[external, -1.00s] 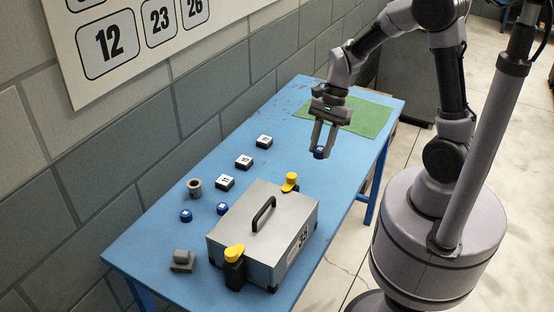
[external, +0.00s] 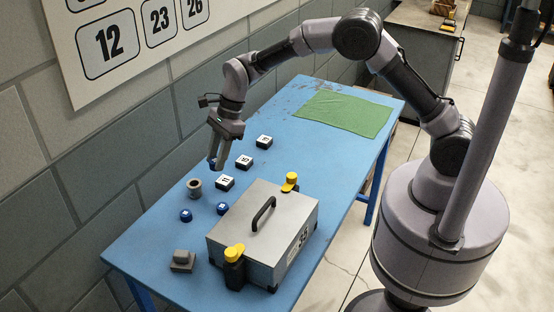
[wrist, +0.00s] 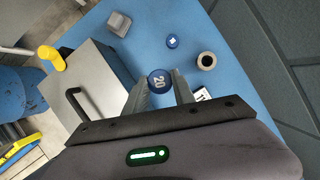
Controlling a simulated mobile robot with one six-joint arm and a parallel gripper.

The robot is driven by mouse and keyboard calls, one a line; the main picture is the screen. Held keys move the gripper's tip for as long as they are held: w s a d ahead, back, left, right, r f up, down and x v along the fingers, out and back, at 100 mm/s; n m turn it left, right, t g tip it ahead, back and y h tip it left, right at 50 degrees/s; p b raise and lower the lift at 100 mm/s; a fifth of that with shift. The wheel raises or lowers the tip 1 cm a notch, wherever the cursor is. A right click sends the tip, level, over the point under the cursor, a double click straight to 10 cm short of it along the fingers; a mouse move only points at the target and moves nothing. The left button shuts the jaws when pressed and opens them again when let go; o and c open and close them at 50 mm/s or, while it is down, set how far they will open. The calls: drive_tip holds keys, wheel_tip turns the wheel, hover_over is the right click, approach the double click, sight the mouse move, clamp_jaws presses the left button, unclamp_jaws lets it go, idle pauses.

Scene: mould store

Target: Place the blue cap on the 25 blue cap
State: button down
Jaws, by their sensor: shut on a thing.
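My gripper (external: 216,165) is shut on a blue cap (external: 211,163) and holds it above the table's left part, near the wall. The wrist view shows this cap (wrist: 159,79) between the two fingers, its top marked with what looks like 20. Two more blue caps stand on the table, one at the left (external: 186,215) and one near the case (external: 222,208). The wrist view shows one of these (wrist: 172,41) clearly; the other seems hidden. I cannot read a 25 on any cap.
A grey ring-shaped part (external: 194,188) and black blocks with white number tops (external: 225,183) stand near the held cap. A silver case (external: 262,225) with a black handle and yellow latches fills the table's front right. A grey block (external: 183,261) is at the front. A green mat (external: 345,112) lies at the back.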

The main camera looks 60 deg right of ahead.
sight(220, 207)
wheel_tip(220, 207, down, 15)
drive_tip(key=b, duration=0.3)
drive_tip(key=shift+d+b, duration=0.15)
drive_tip(key=shift+b, duration=0.25)
drive_tip(key=shift+s, duration=0.1)
drive_tip(key=shift+f, duration=0.2)
drive_tip(key=c, duration=1.1)
unclamp_jaws()
drive_tip(key=shift+o, duration=0.2)
drive_tip(key=shift+r, duration=0.1)
